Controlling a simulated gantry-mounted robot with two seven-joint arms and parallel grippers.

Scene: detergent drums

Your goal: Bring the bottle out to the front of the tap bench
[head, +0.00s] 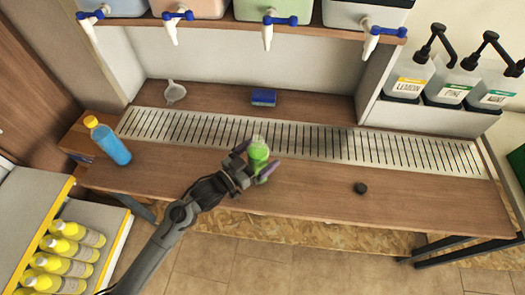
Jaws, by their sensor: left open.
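A small green bottle (258,152) with a pale top stands on the tap bench (310,198), at the front edge of the slotted drip grate. My left gripper (257,162) is open, with its purple-grey fingers on either side of the green bottle; its lower part is partly hidden by the gripper. I cannot tell whether the fingers touch it. A blue bottle (112,147) with a yellow cap is at the bench's left end. My right gripper is not in view.
White taps with blue handles (268,32) hang over the drip grate (330,143). A blue sponge (263,97) and a white funnel (175,92) lie behind it. A black cap (360,188) is on the front right. Pump bottles (410,78) stand right; yellow bottles (65,255) fill the lower-left shelf.

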